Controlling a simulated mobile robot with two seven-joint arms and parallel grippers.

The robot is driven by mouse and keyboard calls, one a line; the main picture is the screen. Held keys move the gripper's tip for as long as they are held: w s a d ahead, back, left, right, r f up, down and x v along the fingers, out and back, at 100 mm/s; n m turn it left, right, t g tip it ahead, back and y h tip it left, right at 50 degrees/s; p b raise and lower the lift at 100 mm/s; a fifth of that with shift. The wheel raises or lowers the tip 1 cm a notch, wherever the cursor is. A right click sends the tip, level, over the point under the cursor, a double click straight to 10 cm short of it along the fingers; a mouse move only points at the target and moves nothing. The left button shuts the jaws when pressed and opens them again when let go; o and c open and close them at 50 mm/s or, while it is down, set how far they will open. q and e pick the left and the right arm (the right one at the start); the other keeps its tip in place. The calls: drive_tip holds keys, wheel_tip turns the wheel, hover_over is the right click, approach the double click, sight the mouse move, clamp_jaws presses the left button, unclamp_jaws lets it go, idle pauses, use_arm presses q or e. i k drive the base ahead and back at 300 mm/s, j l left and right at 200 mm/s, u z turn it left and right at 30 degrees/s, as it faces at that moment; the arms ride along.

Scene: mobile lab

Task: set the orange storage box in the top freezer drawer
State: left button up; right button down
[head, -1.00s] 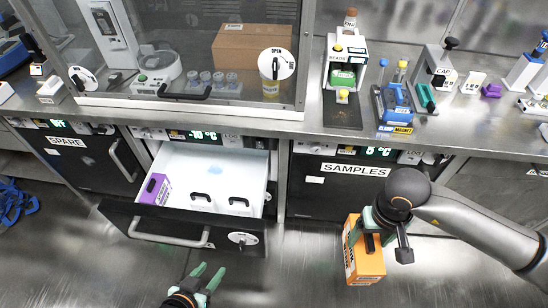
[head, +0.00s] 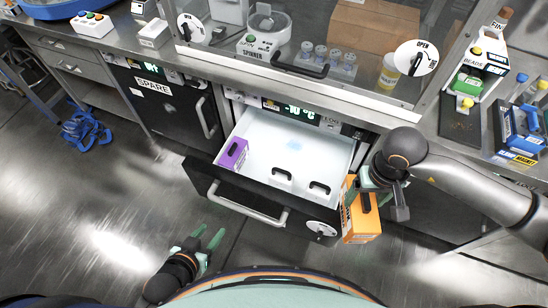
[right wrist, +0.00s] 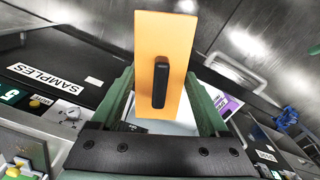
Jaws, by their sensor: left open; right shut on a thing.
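The orange storage box (head: 358,222) hangs from my right gripper (head: 366,188), which is shut on it, just right of the open drawer's front right corner. In the right wrist view the orange box (right wrist: 181,45) fills the space between the fingers, its black handle facing the camera. The open freezer drawer (head: 262,130) is white inside with a dark front panel. It holds a purple box (head: 233,154) at its left and two white items with black handles (head: 281,175) near the front. My left gripper (head: 213,238) is open and empty, low in front of the drawer.
The closed SPARE unit (head: 160,98) is left of the drawer. Above is a bench with a glass-fronted hood (head: 320,45), a bead station (head: 470,85) and a blue magnet rack (head: 522,130). The drawer's middle and back are clear.

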sight(256, 172)
drive_tip(key=i+j, duration=0.25)
drive_tip(key=j, duration=0.15)
drive_tip(key=i+j+u, duration=0.1)
drive_tip(key=j, duration=0.35)
drive_tip(key=i+j, duration=0.35)
